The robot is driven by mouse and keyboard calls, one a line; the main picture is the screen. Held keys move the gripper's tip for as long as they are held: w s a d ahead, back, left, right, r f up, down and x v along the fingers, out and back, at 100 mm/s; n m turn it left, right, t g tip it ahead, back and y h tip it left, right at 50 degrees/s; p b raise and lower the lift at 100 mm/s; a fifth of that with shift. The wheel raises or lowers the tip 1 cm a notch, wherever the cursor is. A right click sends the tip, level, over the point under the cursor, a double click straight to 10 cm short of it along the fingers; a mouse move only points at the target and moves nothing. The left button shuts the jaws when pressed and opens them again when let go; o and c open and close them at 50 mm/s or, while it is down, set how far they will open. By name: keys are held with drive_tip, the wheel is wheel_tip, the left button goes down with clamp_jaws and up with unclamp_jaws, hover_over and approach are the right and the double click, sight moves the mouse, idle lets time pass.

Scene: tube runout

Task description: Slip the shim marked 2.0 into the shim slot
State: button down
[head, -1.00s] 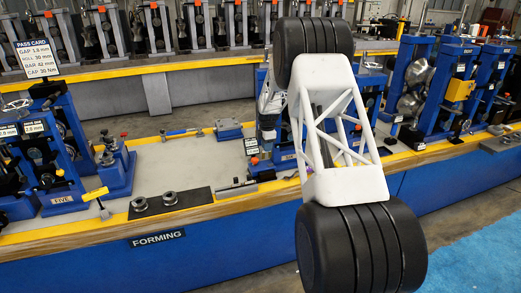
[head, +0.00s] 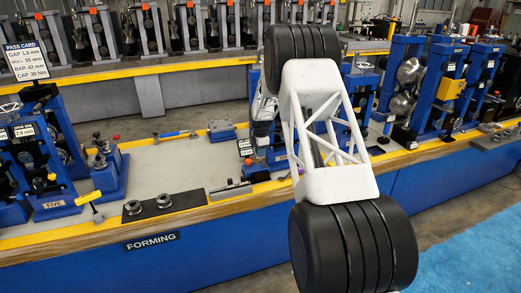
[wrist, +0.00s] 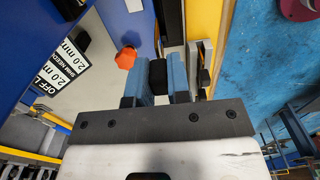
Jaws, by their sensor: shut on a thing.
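In the wrist view, my gripper (wrist: 157,88) has its two blue fingers closed on a black piece (wrist: 157,73). No marking on that piece can be read from here. An orange knob (wrist: 126,58) is just left of the fingers. In the head view my white and black arm hides the gripper and the held piece. I cannot make out the shim slot in either view.
In the head view, a blue machine with a "2.0 mm" label (head: 24,131) is at the left, below a pass card (head: 26,60). Two metal rings lie on a black mat (head: 182,206). A yellow-headed tool (head: 90,198) is beside it. The bench top (head: 165,165) behind is mostly clear.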

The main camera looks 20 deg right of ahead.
drive_tip(key=shift+f, duration=1.55)
drive_tip(key=shift+f, duration=2.15)
idle(1.3)
drive_tip(key=c, duration=1)
unclamp_jaws()
drive_tip(key=shift+r, duration=0.1)
drive_tip(key=shift+r, duration=3.8)
